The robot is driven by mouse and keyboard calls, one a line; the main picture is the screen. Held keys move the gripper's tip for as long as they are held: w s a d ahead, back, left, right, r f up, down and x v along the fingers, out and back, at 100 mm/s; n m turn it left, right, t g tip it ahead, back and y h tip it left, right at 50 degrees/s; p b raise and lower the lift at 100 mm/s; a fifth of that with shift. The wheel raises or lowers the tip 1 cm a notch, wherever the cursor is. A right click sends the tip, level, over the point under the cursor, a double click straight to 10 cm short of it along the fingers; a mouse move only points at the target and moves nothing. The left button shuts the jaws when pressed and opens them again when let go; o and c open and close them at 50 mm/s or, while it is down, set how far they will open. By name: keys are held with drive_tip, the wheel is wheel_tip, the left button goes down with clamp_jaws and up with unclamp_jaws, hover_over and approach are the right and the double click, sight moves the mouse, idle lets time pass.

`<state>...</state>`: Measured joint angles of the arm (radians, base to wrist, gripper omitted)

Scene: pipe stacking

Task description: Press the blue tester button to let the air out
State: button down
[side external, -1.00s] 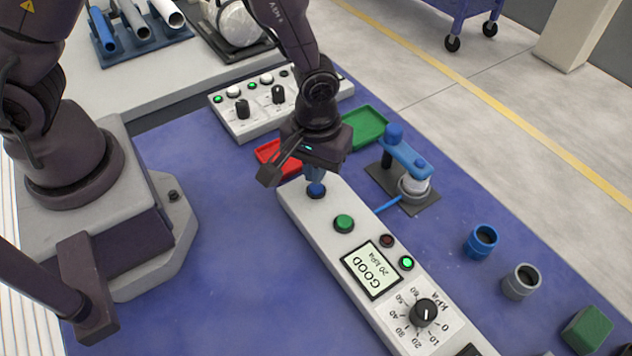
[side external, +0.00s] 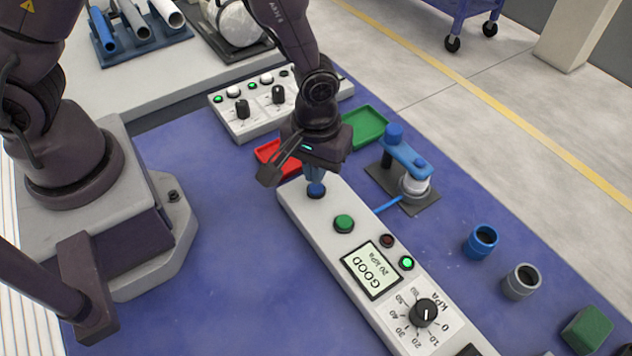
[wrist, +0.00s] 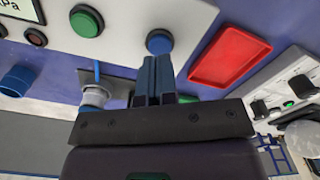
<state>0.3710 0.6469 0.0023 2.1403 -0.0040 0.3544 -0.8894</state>
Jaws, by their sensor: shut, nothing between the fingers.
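The blue button (side external: 316,190) sits at the far end of the long white tester (side external: 300,208). My gripper (side external: 316,180) is shut and empty, fingers pointing down right over the blue button. In the side view the fingertips look at or just above its top; I cannot tell if they touch. In the wrist view the closed fingers (wrist: 154,62) end beside the blue button (wrist: 159,41). The tester screen (side external: 371,267) reads GOOD and 20 kPa. A green lamp (side external: 406,262) beside it is lit, and a red lamp (side external: 387,240) is dark.
A green button (side external: 344,223) and a black dial (side external: 423,312) are on the same tester. A blue clamp fixture (side external: 405,160) holds a white piece, with a blue hose to the tester. Red (side external: 278,156) and green (side external: 366,128) trays lie behind. The blue mat at left is clear.

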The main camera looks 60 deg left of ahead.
drive_tip(key=shift+f, duration=1.4)
idle(0.8)
drive_tip(key=shift+r, duration=3.5)
drive_tip(key=shift+s+m, duration=0.1)
drive_tip(key=shift+m, duration=0.2)
drive_tip(key=s+a+r+m+t, duration=0.1)
drive_tip(key=s+a+r+t, duration=0.1)
drive_tip(key=r, duration=0.6)
drive_tip(key=s+a+r+m+t, duration=0.1)
drive_tip(key=s+a+r+m, duration=0.1)
drive_tip(key=s+a+r, duration=0.3)
drive_tip(key=s+a+r+m+t, duration=0.2)
drive_tip(key=s+a+r, duration=0.2)
drive_tip(key=r, duration=0.7)
drive_tip(key=shift+a+t, duration=0.3)
drive_tip(key=shift+a, duration=0.2)
